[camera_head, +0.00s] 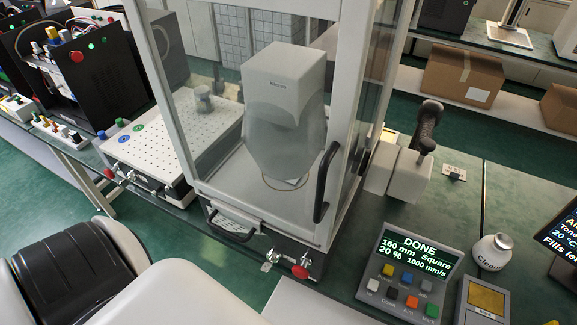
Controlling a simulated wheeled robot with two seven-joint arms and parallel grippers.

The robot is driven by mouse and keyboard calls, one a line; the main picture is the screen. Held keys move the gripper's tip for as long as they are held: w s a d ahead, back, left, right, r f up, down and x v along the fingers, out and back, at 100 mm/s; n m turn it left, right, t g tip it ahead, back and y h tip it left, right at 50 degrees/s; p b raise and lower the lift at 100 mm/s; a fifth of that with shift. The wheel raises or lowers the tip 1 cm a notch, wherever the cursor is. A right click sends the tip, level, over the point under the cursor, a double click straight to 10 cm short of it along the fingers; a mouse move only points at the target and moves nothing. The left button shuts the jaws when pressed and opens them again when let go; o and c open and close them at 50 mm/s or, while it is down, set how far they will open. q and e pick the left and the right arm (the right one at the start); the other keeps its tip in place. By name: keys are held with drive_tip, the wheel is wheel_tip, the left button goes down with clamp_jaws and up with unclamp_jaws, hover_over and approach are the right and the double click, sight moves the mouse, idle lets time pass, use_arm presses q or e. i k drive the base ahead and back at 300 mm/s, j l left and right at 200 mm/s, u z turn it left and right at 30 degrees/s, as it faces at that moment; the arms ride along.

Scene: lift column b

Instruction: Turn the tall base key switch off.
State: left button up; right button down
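The tall clear-walled enclosure (330,150) stands on a low dark base in the middle of the view. On the front of that base sits a small metallic key switch (272,257) with a pale tag by it. A red knob (300,271) is just to its right. The key switch is too small for me to tell which way its key is turned. Neither of my grippers is in view.
The enclosure's front has a black door handle (326,182) and a lower pull handle (230,232). A perforated plate unit (170,145) with its own front knobs stands to the left. A control panel (411,272) reading "DONE" and a white bottle (492,251) are at right.

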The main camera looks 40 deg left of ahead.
sight(267, 266)
drive_tip(key=k+j+u, duration=0.1)
drive_tip(key=k+u, duration=0.15)
drive_tip(key=u, duration=0.2)
drive_tip(key=k+j+u, duration=0.2)
drive_tip(key=u, duration=0.2)
drive_tip(key=i+j+z, duration=0.35)
drive_tip(key=j, duration=0.25)
drive_tip(key=i+j+z, duration=0.15)
drive_tip(key=k+l+u, duration=0.1)
drive_tip(key=l+u, duration=0.15)
drive_tip(key=l, duration=0.2)
drive_tip(key=k+l+u, duration=0.1)
drive_tip(key=l+u, duration=0.15)
drive_tip(key=l, duration=0.2)
drive_tip(key=k+l+u, duration=0.25)
drive_tip(key=l, duration=0.15)
drive_tip(key=k+l+u, duration=0.1)
drive_tip(key=l+u, duration=0.15)
drive_tip(key=l, duration=0.15)
